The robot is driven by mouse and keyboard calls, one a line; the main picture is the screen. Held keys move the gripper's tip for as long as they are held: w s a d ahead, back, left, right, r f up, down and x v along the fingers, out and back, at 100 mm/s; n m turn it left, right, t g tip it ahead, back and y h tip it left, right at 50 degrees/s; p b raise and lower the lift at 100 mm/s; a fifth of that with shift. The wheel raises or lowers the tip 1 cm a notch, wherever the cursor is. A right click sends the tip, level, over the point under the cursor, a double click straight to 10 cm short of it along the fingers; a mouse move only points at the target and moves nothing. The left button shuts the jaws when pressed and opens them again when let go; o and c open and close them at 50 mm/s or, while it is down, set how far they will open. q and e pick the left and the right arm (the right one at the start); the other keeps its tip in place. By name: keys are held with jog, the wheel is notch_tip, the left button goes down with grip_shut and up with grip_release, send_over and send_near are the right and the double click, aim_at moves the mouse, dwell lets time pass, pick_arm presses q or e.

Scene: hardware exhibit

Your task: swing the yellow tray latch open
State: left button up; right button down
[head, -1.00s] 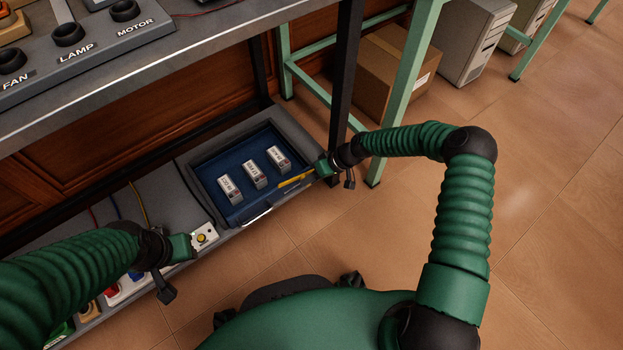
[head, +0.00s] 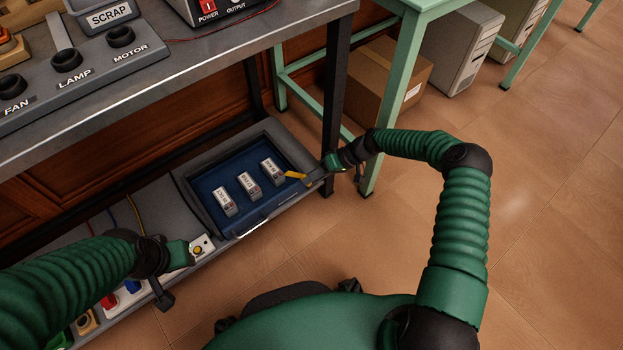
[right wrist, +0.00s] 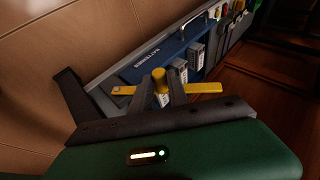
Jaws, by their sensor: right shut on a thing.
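The yellow latch (head: 296,175) is a flat bar at the right front corner of the grey tray (head: 184,188) with a blue inside. It lies at an angle to the front rim, its left end towards the inside. In the right wrist view the latch (right wrist: 207,87) shows on both sides of my fingers, with a round yellow knob (right wrist: 160,75) between them. My right gripper (head: 317,174) is shut on this knob. My left gripper (head: 192,252) is at a white box with a yellow button (head: 199,250); its fingers are too small to read.
Several white labelled boxes (head: 248,184) stand in the tray. The bench top (head: 190,62) overhangs behind, with a dark leg (head: 334,100) close to my right gripper. A green table leg (head: 395,90) and a cardboard box (head: 390,75) are further right. The floor in front is clear.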

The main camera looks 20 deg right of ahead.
jog(key=shift+w+d+f, duration=0.1)
jog(key=shift+d+f, duration=0.1)
jog(key=shift+d, duration=0.25)
jog(key=shift+w+d+f, duration=0.1)
jog(key=shift+d+f, duration=0.1)
jog(key=shift+d, duration=0.2)
jog(key=c, duration=1.7)
grip_release()
jog(key=o, duration=0.4)
jog(key=shift+f, duration=0.25)
jog(key=shift+a+r, duration=0.15)
jog(key=shift+a, duration=0.1)
jog(key=p+v, duration=0.8)
jog(key=v, duration=0.8)
jog(key=shift+s+r, duration=0.15)
jog(key=shift+r, duration=0.3)
